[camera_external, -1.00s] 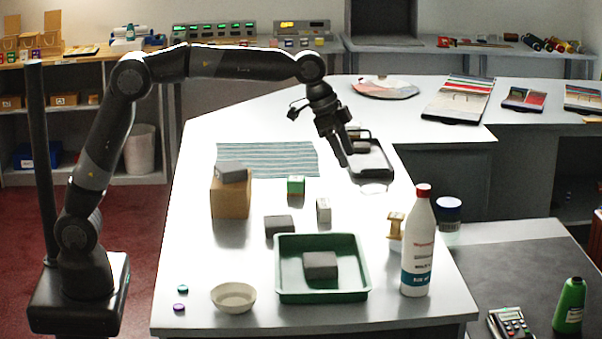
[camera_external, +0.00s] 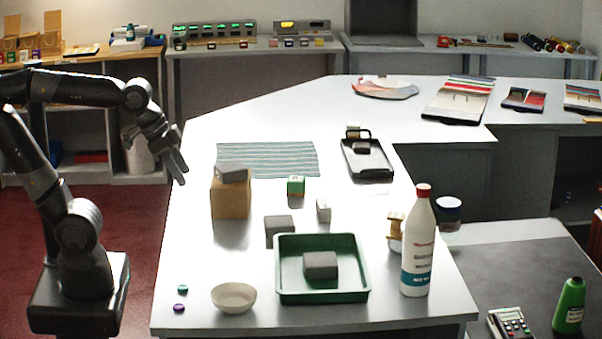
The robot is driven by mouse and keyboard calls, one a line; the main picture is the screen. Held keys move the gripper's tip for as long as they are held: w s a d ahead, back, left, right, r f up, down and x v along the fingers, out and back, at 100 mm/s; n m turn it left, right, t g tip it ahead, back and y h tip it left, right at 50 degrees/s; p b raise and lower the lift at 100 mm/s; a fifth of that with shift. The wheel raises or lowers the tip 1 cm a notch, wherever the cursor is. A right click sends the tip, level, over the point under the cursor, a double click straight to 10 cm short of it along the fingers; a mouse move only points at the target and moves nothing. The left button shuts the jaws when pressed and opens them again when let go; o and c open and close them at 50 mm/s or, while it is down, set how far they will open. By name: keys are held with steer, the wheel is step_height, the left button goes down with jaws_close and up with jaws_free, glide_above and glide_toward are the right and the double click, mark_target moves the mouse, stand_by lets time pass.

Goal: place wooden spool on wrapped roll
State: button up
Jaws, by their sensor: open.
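The wooden spool (camera_external: 396,224) is light tan with wider ends and stands upright at the right side of the white counter, left of a tall white bottle. Just under it shows a pale, whitish round thing (camera_external: 395,246), which may be the wrapped roll. The spool appears to rest on it, partly hidden by the bottle. My gripper (camera_external: 179,172) is open and empty, off the counter's left edge, far from the spool.
The white bottle (camera_external: 418,250) stands tall close to the spool. A green tray (camera_external: 290,296) with a grey block, a bowl (camera_external: 233,298), a cardboard box (camera_external: 231,198), small blocks and a black tray (camera_external: 380,176) share the counter (camera_external: 200,255).

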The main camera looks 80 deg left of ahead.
steer(key=s+f, duration=0.1)
steer(key=s, duration=0.1)
steer(key=s+f, duration=0.2)
steer(key=shift+a+f, duration=0.1)
steer(key=shift+a, duration=0.05)
